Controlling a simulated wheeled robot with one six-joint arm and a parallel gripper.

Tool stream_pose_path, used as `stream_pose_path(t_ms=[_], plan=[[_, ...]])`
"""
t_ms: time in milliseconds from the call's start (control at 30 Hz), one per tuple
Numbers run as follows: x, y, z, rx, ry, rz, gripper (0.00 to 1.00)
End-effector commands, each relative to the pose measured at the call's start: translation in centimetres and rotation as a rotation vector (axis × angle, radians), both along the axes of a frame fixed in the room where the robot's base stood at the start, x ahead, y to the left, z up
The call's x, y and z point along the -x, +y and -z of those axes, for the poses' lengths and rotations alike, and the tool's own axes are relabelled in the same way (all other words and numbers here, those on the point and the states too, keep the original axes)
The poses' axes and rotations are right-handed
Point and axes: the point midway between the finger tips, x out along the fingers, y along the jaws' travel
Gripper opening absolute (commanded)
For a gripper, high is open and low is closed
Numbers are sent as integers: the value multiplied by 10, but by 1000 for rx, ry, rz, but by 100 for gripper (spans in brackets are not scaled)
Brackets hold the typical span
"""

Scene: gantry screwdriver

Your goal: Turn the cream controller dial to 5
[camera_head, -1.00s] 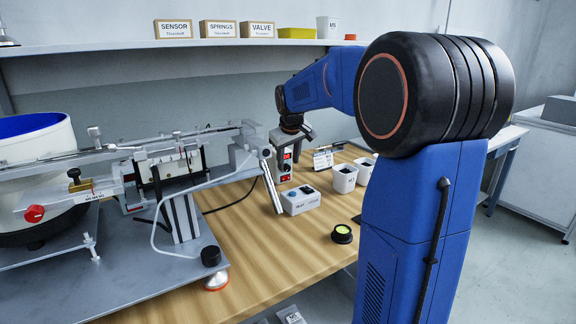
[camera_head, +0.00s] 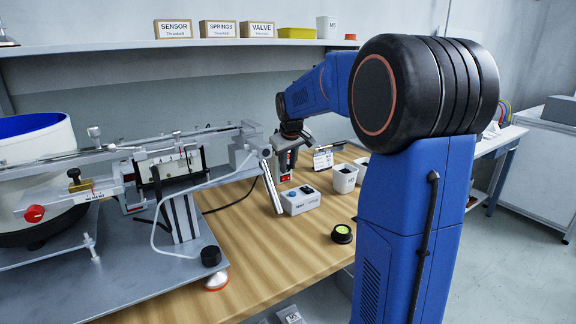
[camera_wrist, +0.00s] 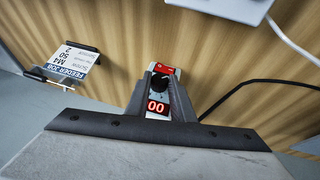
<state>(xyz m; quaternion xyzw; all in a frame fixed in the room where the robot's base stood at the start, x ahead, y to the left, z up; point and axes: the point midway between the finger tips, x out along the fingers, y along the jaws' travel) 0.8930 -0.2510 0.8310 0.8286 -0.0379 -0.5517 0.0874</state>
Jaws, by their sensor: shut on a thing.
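The narrow pale controller (camera_head: 284,170) stands on the wooden bench below my gripper (camera_head: 294,150). My gripper (camera_wrist: 160,88) is closed in, with one dark finger on each side of the dial. The exact contact at the fingertips is too small to tell. In the head view the gripper hides much of the controller's face.
The grey metal rig (camera_head: 180,190) fills the left. A black cable (camera_wrist: 240,95) runs beside the controller. A shelf (camera_head: 220,50) crosses above.

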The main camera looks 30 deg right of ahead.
Motion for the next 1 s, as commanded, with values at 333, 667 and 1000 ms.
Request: stream_pose_path(t_ms=[333, 667, 1000], plan=[[0, -6, -1, -141, 4, 4, 0], [-1, -13, 1, -427, 13, 5, 0], [-1, -20, 4, -752, 25, 4, 0]])
